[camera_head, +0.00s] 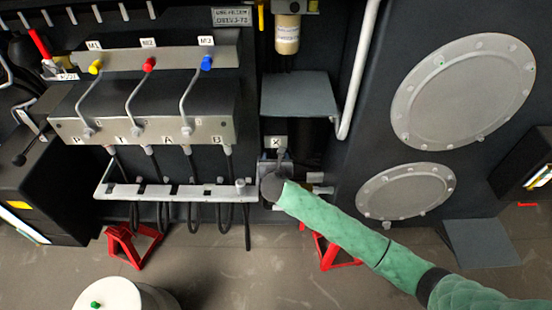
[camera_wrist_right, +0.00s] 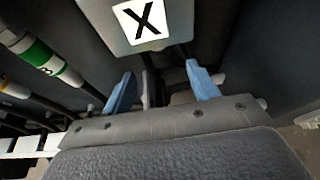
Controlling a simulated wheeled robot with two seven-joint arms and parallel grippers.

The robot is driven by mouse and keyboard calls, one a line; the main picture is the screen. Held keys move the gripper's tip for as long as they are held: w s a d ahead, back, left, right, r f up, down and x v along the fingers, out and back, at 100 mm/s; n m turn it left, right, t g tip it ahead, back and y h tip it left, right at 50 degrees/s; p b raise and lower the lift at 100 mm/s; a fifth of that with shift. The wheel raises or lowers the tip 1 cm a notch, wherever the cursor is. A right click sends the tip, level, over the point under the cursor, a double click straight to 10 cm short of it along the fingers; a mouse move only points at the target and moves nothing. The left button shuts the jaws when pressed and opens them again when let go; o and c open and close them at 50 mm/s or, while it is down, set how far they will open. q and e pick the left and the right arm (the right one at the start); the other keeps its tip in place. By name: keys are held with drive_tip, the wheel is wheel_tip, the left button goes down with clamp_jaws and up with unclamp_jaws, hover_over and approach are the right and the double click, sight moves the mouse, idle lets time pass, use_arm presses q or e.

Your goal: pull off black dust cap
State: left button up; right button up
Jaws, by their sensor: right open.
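My right gripper (camera_wrist_right: 160,80) is open, with its two blue fingers apart under a plate marked X (camera_wrist_right: 140,22). Dark, shadowed parts show between and behind the fingers, and I cannot clearly make out the black dust cap among them. In the head view, my right arm in its green sleeve comes from the lower right. Its dark wrist end sits just below the X label (camera_head: 276,142) and hides most of what lies behind it. The fingers are not clear there. My left gripper is not in view.
A valve block (camera_head: 150,128) with yellow, red and blue knobs stands at the left. Below it, a pale rail (camera_head: 170,191) holds several black hoses. A white pipe (camera_head: 360,70) runs down right of the X label. Red stands (camera_head: 130,246) rest on the floor.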

sight(276, 151)
drive_tip(key=p+x, duration=0.2)
drive_tip(key=x, duration=0.5)
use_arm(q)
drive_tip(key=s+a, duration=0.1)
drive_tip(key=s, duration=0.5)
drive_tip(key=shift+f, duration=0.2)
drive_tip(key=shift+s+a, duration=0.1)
use_arm(e)
clamp_jaws()
drive_tip(key=shift+f, duration=0.1)
